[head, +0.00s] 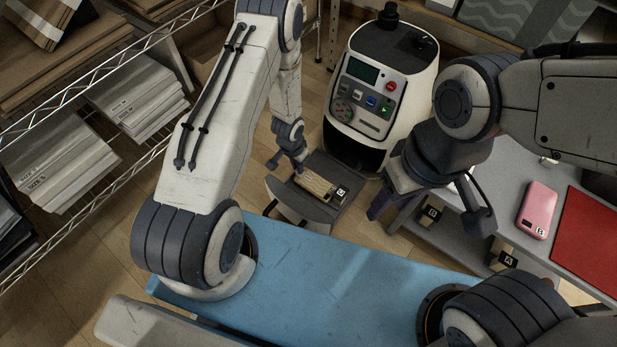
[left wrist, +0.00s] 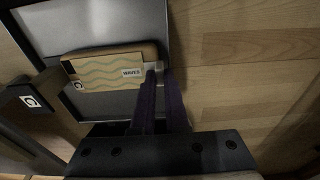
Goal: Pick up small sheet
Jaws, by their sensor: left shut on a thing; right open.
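The small sheet (left wrist: 105,66) is tan with green wavy lines and a "WAVES" label. In the left wrist view it lies over a brown rounded holder, on or just above it; I cannot tell which. My left gripper (left wrist: 157,72) is shut on its right end, with the purple fingers close together there. In the head view my left gripper (head: 300,171) is at the far end of the small tan item (head: 315,186) on a grey stand, and the fingertips are too small to make out. My right gripper (head: 430,215) is open and empty, above the grey table's left side.
A white press machine (head: 382,90) with a button panel stands just behind the grey stand (head: 318,208). A pink box (head: 538,208) and a red sheet (head: 590,240) lie on the grey table at right. A wire shelf with paper stacks (head: 60,160) is at left.

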